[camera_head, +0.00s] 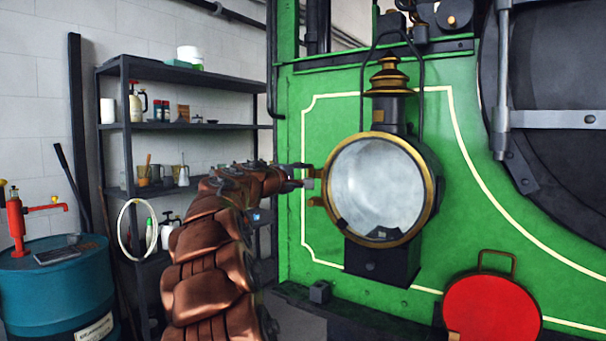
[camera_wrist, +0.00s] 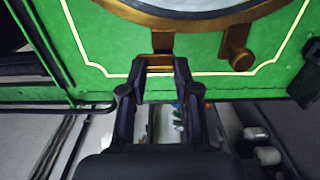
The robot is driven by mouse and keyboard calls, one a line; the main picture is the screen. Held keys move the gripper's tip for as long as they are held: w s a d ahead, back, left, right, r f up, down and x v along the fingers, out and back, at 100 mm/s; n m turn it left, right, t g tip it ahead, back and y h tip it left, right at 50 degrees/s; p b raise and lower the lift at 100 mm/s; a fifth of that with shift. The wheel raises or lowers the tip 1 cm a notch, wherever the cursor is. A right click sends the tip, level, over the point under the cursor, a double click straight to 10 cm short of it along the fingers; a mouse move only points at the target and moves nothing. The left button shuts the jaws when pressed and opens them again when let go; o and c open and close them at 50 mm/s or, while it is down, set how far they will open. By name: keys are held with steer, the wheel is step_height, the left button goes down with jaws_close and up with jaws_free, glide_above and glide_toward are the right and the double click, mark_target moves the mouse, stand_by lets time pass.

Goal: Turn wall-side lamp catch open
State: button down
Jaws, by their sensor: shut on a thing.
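The lamp (camera_head: 378,185) is round, with a pale glass face, a brass rim and a black and brass chimney. It is mounted on the green panel. The wall-side catch (camera_head: 316,173) is a small brass piece at the left of the rim. In the wrist view the brass catch (camera_wrist: 161,61) sits between the fingertips, below the rim. My gripper (camera_head: 303,178) reaches it from the left, and the wrist view shows my gripper (camera_wrist: 160,68) shut on it. The fingers hide part of the catch, and its exact angle is hard to tell.
A second brass piece (camera_wrist: 238,50) with a round end is beside the catch. A red disc (camera_head: 492,310) with a handle is low right. A shelf unit (camera_head: 180,72) and a blue drum (camera_head: 60,290) stand at the left. A pale hoop (camera_head: 137,230) hangs by the shelf.

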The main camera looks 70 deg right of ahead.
steer(key=c, duration=0.8)
jaws_free()
steer(key=shift+r, duration=0.1)
steer(key=shift+c, duration=0.2)
steer(key=shift+a, duration=0.1)
steer(key=v, duration=1.2)
